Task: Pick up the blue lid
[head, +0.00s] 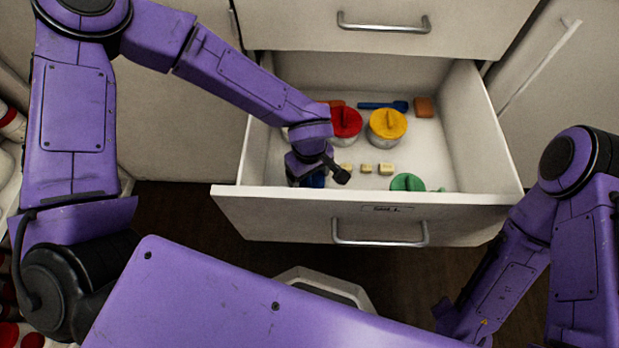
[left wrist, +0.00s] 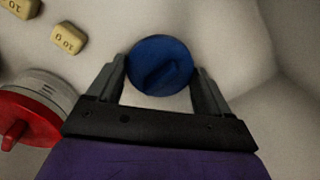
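The blue lid (left wrist: 160,65) is round with a raised bar grip on top. In the left wrist view it sits between the two fingers of my left gripper (left wrist: 160,72), which are spread apart on either side of its rim. I cannot tell whether the fingers touch the rim. In the head view, only a bit of the blue lid (head: 313,181) shows below my left wrist, inside the open drawer near its front left corner. The left fingertips are hidden there. My right arm is at the lower right, with its fingers out of sight.
The open drawer (head: 300,205) also holds a red-lidded pot (head: 345,122), a yellow-lidded pot (head: 387,125), a green lid (head: 407,182), a blue spoon (head: 385,105), orange blocks (head: 424,107) and small cream weights (head: 386,168). The drawer's front wall stands close to my left gripper.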

